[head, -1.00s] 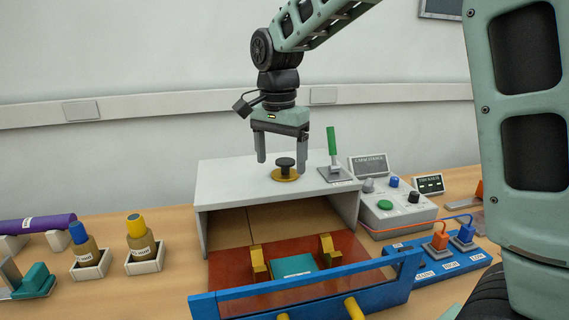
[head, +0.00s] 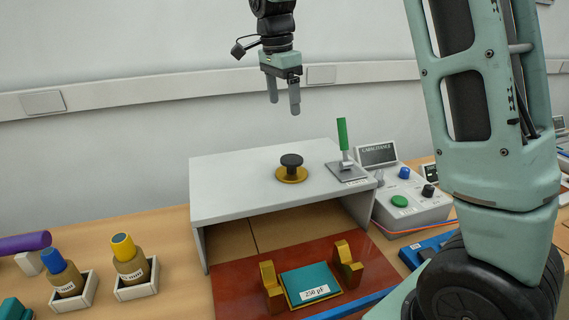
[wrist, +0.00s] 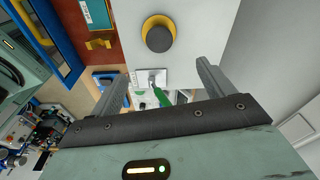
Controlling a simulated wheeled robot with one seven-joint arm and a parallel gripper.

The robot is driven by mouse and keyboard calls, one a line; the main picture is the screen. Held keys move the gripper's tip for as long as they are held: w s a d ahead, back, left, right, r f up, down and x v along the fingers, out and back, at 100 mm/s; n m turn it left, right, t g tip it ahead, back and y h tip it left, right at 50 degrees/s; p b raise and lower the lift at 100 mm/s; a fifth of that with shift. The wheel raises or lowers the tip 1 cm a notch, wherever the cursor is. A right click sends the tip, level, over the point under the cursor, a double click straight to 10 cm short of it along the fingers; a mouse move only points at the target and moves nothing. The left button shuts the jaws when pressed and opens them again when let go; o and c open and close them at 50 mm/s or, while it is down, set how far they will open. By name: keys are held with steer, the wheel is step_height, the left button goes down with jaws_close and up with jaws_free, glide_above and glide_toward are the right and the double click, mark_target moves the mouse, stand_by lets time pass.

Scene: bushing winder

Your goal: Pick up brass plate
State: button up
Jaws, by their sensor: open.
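The brass plate (head: 292,179) is a round gold disc with a black knob (head: 291,161) on top. It lies on the white shelf top (head: 230,175). The plate also shows in the wrist view (wrist: 158,22), with the knob over its middle, beyond and between my fingers. My gripper (head: 284,110) hangs in the air above the shelf, higher than the plate, open and empty, fingers pointing down. It touches nothing. In the wrist view my gripper (wrist: 162,75) has its two fingers wide apart.
A green lever (head: 342,134) stands upright right of the plate. A capacitance meter (head: 405,200) is further right. Under the shelf front are a red board (head: 235,290) and a teal block (head: 310,279) between brass brackets. Two capped bottles (head: 128,257) stand in white holders at left.

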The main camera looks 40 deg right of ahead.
steer(key=p, duration=0.3)
glide_above(292, 159)
steer(key=f, duration=0.7)
steer(key=a+f, duration=0.1)
steer(key=f, duration=0.3)
steer(key=shift+w+f, duration=0.25)
steer(key=shift+f, duration=0.1)
steer(key=shift+s+d+f+p, duration=0.1)
steer(key=shift+d+f+p, duration=0.1)
steer(key=shift+f+p, duration=0.3)
steer(key=shift+s+d+f+p, duration=0.1)
steer(key=shift+f+p, duration=0.2)
steer(key=shift+f, duration=0.45)
steer(key=shift+w+d+f+p, duration=0.15)
steer(key=shift+f+p, duration=0.1)
steer(key=shift+f, duration=0.5)
steer(key=shift+s+d+f+p, duration=0.15)
steer(key=shift+f+p, duration=0.15)
steer(key=shift+f, duration=0.45)
steer(key=shift+c, duration=0.3)
